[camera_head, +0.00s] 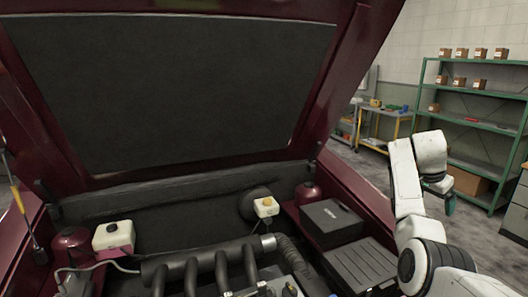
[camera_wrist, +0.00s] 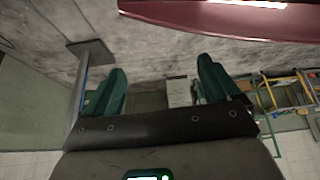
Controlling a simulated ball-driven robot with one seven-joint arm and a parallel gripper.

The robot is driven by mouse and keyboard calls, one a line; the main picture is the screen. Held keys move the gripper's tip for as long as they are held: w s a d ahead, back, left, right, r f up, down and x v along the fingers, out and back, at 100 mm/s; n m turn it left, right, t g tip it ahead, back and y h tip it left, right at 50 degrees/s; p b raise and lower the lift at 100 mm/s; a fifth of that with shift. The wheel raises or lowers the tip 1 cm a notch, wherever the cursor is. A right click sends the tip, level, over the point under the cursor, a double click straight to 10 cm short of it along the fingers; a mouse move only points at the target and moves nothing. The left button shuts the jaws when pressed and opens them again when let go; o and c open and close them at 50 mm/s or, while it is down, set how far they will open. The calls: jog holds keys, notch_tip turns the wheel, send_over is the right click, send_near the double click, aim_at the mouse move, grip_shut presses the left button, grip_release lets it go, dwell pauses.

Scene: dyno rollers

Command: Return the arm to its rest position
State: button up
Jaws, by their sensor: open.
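My arm shows at the right of the head view, raised and bent beside the car's engine bay. My gripper (camera_head: 440,190) hangs at the arm's end, off the right side of the car. In the wrist view my gripper (camera_wrist: 160,92) has its two green fingers spread wide apart. Nothing is between them.
The open maroon car hood (camera_head: 352,60) rises over the engine bay, which holds a black battery box (camera_head: 331,222). A green shelf (camera_head: 470,122) with small boxes and a yellow workbench (camera_head: 384,114) stand behind. Grey floor (camera_head: 362,163) lies between car and shelf.

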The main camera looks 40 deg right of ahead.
jog(key=w+a+f+n+t+y, duration=0.15)
jog(key=a+f+n, duration=0.25)
jog(key=a+f, duration=0.8)
jog(key=w+a+f+n, duration=0.2)
jog(key=a+f+n, duration=0.3)
jog(key=a+f, duration=0.75)
jog(key=s+a+f+n, duration=0.1)
jog(key=s+a, duration=0.1)
jog(key=a, duration=0.3)
jog(key=s+a+f+n+y, duration=0.1)
jog(key=s+a+n, duration=0.1)
jog(key=a, duration=0.4)
jog(key=s+a+f+n+t, duration=0.1)
jog(key=s+a, duration=0.2)
jog(key=a, duration=0.2)
jog(key=shift+s+a+f+n, duration=0.1)
jog(key=shift+a+f+n, duration=0.05)
jog(key=shift+a+n, duration=0.25)
jog(key=s+a+n+y, duration=0.2)
jog(key=s+a+n, duration=0.3)
jog(key=s+a, duration=0.7)
notch_tip(320, 180, down, 22)
jog(key=n+b, duration=0.1)
jog(key=b, duration=2.2)
notch_tip(320, 180, up, 27)
jog(key=p, duration=2.7)
jog(key=shift+r+p, duration=0.2)
jog(key=shift+p, duration=0.2)
jog(key=shift+s, duration=0.1)
